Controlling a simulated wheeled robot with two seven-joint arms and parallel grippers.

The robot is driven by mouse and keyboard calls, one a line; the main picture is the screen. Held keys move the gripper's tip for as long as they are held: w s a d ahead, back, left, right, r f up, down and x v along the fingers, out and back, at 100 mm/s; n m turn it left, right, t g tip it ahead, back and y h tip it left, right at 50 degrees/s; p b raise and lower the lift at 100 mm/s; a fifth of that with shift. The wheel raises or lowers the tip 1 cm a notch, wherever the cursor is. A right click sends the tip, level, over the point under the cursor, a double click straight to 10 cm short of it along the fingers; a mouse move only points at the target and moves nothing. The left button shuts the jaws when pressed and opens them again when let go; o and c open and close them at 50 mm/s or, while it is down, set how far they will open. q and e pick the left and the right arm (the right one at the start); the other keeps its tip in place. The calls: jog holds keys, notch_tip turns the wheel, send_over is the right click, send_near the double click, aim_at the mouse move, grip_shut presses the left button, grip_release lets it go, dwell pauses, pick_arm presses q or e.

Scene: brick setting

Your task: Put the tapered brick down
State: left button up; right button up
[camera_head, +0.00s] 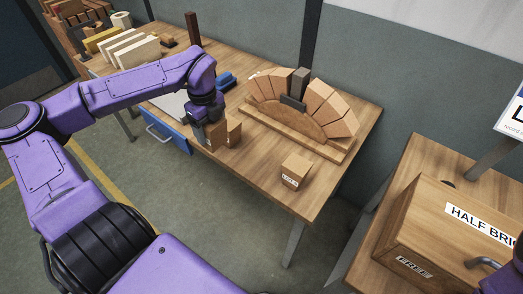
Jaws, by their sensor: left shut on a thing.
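My left gripper (208,122) points down over the front part of the wooden workbench (262,180), left of the arch. It is shut on a tan brick, the tapered brick (216,133), which is low at the bench top; I cannot tell whether it touches. Another tan block (235,132) shows just right of it. The brick arch (327,108) stands on a curved wooden form (285,120), with tan wedge bricks on both sides and dark grey pieces (299,84) at the crown.
A small labelled tan block (294,171) sits near the bench's front right. A wooden box marked half bricks (440,225) stands on another table at right. Pale slabs (133,50) and a blue item (226,80) lie further back. Bare bench lies between gripper and labelled block.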

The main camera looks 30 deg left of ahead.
pick_arm(q)
jog(key=b, duration=0.1)
jog(key=f+b, duration=0.1)
jog(key=shift+w+d+f+b, duration=0.2)
jog(key=shift+w+d+b, duration=0.05)
jog(key=shift+w+b, duration=0.15)
jog(key=w+d+f+p, duration=0.1)
jog(key=w+d+f, duration=0.1)
jog(key=w, duration=0.1)
jog(key=w+d+f, duration=0.3)
jog(key=w+d+f+p, duration=0.1)
jog(key=w+d+f, duration=0.2)
jog(key=shift+w+d+f+p, duration=0.2)
jog(key=shift+w+d+p, duration=0.05)
jog(key=shift+w+p, duration=0.05)
notch_tip(320, 180, down, 3)
jog(key=shift+r, duration=0.15)
jog(key=shift+f, duration=0.5)
jog(key=o, duration=1.3)
jog(key=shift+r, duration=0.1)
jog(key=shift+c, duration=0.2)
